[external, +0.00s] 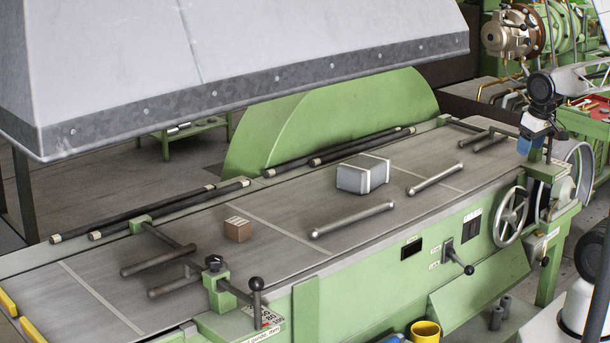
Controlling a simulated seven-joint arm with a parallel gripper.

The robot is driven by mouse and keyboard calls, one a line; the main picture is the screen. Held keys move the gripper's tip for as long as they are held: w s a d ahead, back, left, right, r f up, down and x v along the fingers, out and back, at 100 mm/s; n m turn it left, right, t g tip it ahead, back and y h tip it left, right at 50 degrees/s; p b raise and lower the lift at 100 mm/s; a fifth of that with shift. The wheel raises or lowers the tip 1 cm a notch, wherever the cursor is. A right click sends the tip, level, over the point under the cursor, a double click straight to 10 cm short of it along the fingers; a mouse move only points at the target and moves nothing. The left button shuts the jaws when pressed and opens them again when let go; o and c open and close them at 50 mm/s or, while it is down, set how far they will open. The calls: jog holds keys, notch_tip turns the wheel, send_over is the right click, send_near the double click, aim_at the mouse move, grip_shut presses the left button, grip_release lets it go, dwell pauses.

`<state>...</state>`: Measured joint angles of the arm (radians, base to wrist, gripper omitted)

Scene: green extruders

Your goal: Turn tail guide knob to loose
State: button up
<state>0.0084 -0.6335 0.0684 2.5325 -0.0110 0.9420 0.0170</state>
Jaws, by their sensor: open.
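A black guide knob (215,263) with a pale mark on top sits on a green block (219,293) at the near left of the machine table. A label on the green ledge below it reads "guide, mm" (262,333); its first word is not clear. A black ball-ended lever (256,287) stands beside the knob, next to a numbered scale (271,317). My gripper (537,152) is at the far right end of the machine, well away from this knob. It is open, small and partly lost against the parts behind it; I see nothing held.
A grey strapped block (362,174), a small brown block (237,229) and metal rods (353,219) lie on the table (290,240). A large grey hood (230,60) overhangs the back left. A handwheel (510,216) and a front lever (457,257) project on the near side.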

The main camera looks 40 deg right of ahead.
jog(key=w+a+r+m+g+y, duration=0.1)
jog(key=w+a+m+y, duration=0.15)
jog(key=w+a, duration=0.75)
jog(key=w+a+r+m+g+y, duration=0.15)
jog(key=w+a+y, duration=0.35)
jog(key=a, duration=0.9)
jog(key=w+a+r+m+y, duration=0.1)
jog(key=w+a+m+y, duration=0.1)
jog(key=w+a, duration=0.85)
jog(key=a+f+m+g+y, duration=0.1)
jog(key=a+f+m+y, duration=0.1)
jog(key=a, duration=1.2)
jog(key=s+a+f+m+y, duration=0.1)
jog(key=a+f+m+y, duration=0.2)
jog(key=a+f, duration=0.4)
jog(key=a+f+m+g+y, duration=0.1)
jog(key=a+f+m+y, duration=0.2)
jog(key=a, duration=1.8)
notch_tip(320, 180, down, 2)
jog(key=shift+s+a+f+m+g, duration=0.1)
jog(key=shift+s+a+m+g, duration=0.2)
jog(key=shift+m, duration=0.8)
jog(key=shift+y, duration=0.25)
